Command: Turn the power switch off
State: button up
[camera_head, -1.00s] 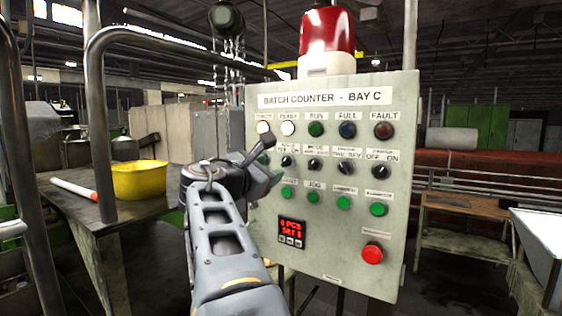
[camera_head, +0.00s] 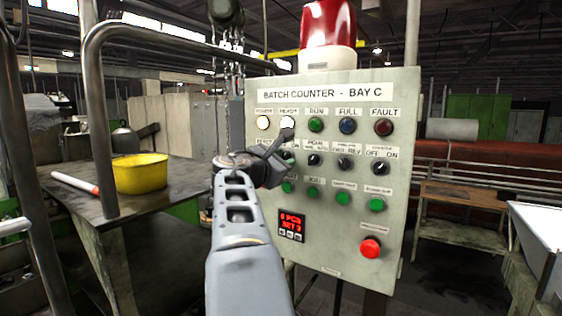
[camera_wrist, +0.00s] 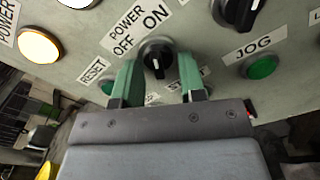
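The power switch, a black rotary knob with a pale pointer line (camera_wrist: 157,62), sits under a POWER OFF / ON label (camera_wrist: 138,28) in the wrist view. OFF is at the label's left, ON at its right. I cannot tell surely which the pointer marks. My gripper (camera_wrist: 158,80) is open, its two green fingers on either side of the knob; contact cannot be told. In the head view my gripper (camera_head: 283,148) is at the panel's left side and partly hides the switch. The white power lamp (camera_head: 263,123) is lit.
The grey control panel (camera_head: 335,240) carries other lamps, knobs, green buttons, a red button (camera_head: 370,248) and a red display (camera_head: 291,224). The JOG button (camera_wrist: 262,67) is right of the gripper in the wrist view. A bent metal rail (camera_head: 97,130) and a table with a yellow bin (camera_head: 140,174) stand left.

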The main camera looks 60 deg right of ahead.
jog(key=c, duration=0.6)
jog(key=shift+o, duration=0.2)
jog(key=shift+s+n+p, duration=0.2)
jog(key=shift+n+p, duration=1.55)
jog(key=shift+n, duration=1.15)
jog(key=shift+s+n+p, duration=0.2)
jog(key=shift+n+p, duration=1.5)
jog(key=shift+n, duration=1.5)
jog(key=o, duration=0.8)
